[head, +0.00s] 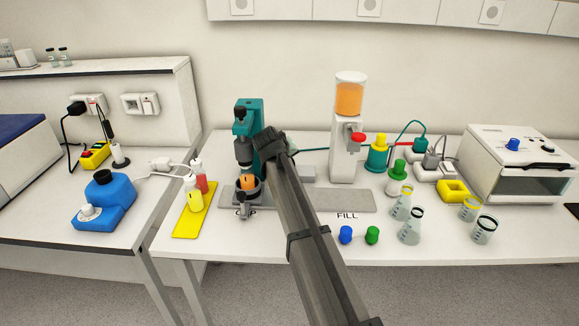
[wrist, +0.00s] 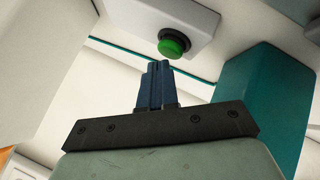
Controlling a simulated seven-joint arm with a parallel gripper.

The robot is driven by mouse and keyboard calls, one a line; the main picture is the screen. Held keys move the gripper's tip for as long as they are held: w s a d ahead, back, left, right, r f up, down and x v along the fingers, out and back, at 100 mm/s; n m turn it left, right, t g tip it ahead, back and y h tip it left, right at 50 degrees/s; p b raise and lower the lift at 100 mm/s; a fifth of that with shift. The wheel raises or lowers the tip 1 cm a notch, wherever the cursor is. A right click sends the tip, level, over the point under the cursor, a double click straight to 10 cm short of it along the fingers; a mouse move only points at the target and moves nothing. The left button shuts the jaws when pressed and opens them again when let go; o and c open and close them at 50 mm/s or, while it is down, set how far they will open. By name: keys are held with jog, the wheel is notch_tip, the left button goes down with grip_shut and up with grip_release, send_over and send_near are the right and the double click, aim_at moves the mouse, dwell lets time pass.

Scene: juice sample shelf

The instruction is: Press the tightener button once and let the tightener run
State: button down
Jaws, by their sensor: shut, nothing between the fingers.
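The tightener (head: 248,112) is a teal stand with a dark head above a holder with an orange-filled container (head: 248,182). Its teal column also shows at the right of the wrist view (wrist: 262,100). The green button (wrist: 174,43) sits on a white box (wrist: 150,22) in the wrist view. In the head view my arm hides the button. My gripper (wrist: 157,66) is shut and empty, its dark blue fingertips just below the button in the picture. Whether they touch it I cannot tell; a small gap seems to show.
A juice dispenser (head: 347,140) stands right of my arm, with a grey FILL mat (head: 345,203) in front. A yellow tray (head: 190,222) with two bottles is at the left. Flasks (head: 411,230) and blue and green caps (head: 346,234) stand at the right front.

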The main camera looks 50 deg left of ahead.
jog(key=shift+f, duration=0.5)
dwell(0.6)
jog(key=shift+r, duration=0.95)
jog(key=shift+r, duration=0.1)
jog(key=shift+r, duration=2.4)
